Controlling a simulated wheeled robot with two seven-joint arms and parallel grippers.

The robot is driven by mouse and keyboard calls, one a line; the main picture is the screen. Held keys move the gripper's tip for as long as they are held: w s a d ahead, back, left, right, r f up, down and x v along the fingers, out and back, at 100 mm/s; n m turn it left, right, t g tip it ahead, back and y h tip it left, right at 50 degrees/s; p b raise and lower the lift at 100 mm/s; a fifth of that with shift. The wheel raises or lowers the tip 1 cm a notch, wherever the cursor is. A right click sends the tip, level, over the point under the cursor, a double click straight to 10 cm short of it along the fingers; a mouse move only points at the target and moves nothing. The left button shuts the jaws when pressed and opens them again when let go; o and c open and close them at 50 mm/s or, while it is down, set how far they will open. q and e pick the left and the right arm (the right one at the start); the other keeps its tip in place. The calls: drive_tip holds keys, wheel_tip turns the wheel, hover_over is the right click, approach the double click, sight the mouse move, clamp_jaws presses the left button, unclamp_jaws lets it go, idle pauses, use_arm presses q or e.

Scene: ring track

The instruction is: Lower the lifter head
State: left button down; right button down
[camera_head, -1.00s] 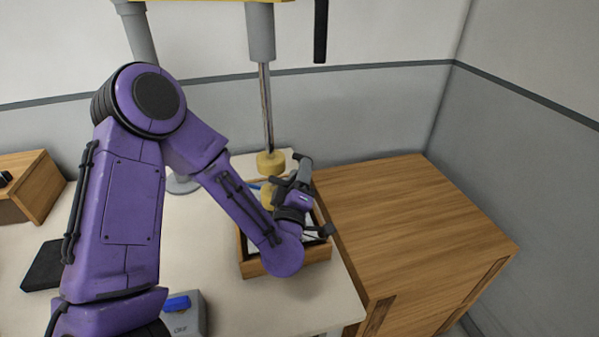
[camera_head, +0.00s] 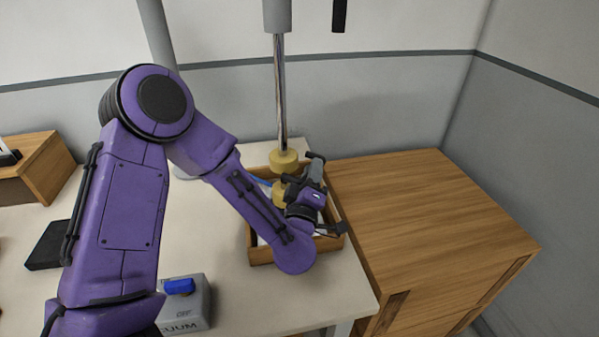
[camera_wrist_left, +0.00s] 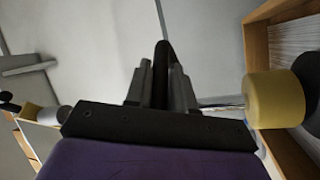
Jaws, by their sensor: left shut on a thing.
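The lifter is a metal rod (camera_head: 280,90) hanging from a grey cylinder (camera_head: 277,15), with a yellow disc-like head (camera_head: 284,160) at its lower end. A second yellow piece (camera_head: 281,193) shows just below it, partly hidden by my wrist. In the left wrist view a yellow cylinder (camera_wrist_left: 275,98) with a black part beyond it is at the right. My left gripper (camera_head: 316,168) is beside the head, to its right, over the wooden tray (camera_head: 262,255). In the left wrist view its fingers (camera_wrist_left: 161,85) are shut on a dark bar (camera_wrist_left: 162,60). My right gripper is not in view.
A wooden cabinet (camera_head: 430,210) stands right of the pale table (camera_head: 230,285). A grey switch box (camera_head: 190,310) with a blue rocker (camera_head: 179,286) is at the front. A grey post (camera_head: 158,35) and a black hanging bar (camera_head: 339,15) are at the back. Bare table lies left of the tray.

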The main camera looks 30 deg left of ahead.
use_arm(q)
drive_tip(key=c, duration=1.1)
unclamp_jaws()
drive_tip(key=shift+o, duration=0.2)
drive_tip(key=p+v, duration=0.2)
drive_tip(key=v, duration=0.8)
drive_tip(key=shift+s, duration=0.25)
